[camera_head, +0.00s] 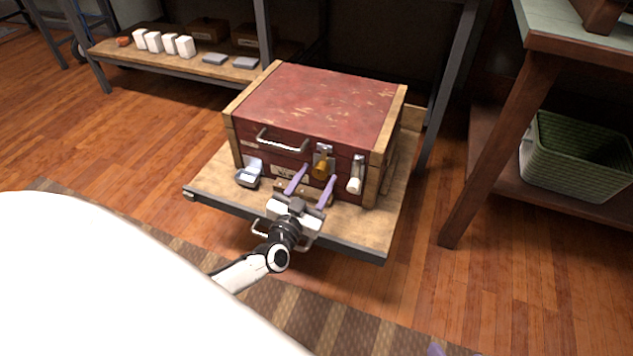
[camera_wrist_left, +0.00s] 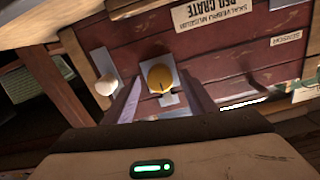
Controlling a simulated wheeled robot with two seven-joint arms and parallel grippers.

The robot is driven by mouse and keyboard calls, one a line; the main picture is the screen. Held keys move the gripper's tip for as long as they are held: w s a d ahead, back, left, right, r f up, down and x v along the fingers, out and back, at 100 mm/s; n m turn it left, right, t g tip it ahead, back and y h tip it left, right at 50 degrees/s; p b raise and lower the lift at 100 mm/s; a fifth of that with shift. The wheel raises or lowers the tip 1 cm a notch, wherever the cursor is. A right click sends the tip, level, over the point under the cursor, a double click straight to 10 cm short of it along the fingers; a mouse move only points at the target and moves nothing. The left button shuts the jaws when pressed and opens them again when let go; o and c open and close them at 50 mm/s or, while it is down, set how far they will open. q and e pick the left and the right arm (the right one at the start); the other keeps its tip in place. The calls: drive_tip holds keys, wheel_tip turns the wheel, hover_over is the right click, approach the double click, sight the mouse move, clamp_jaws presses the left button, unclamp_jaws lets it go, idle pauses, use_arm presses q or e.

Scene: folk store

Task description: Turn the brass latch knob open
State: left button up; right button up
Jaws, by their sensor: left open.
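The brass latch knob (camera_head: 321,168) sits on a grey plate on the front of a red case with wooden edges (camera_head: 318,105). In the left wrist view the round brass knob (camera_wrist_left: 160,78) shows a dark line on its face. My left gripper (camera_head: 316,172) is open in front of the case, its purple fingers pointing at the knob. In the wrist view the fingers (camera_wrist_left: 163,95) lie to either side of the knob, with gaps; I cannot tell whether they reach around it. At the head view's bottom edge a small purple part shows, perhaps of my right gripper.
A white-knobbed latch (camera_head: 355,180) is right of the brass knob, and a grey latch (camera_head: 249,174) is left. A metal handle (camera_head: 283,141) sits above. The case stands on a wooden shelf board (camera_head: 222,186). A green basket (camera_head: 580,150) is at the right.

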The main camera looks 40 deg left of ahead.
use_arm(q)
drive_tip(key=shift+w, duration=0.2)
drive_tip(key=c, duration=1)
drive_tip(key=shift+c, duration=0.2)
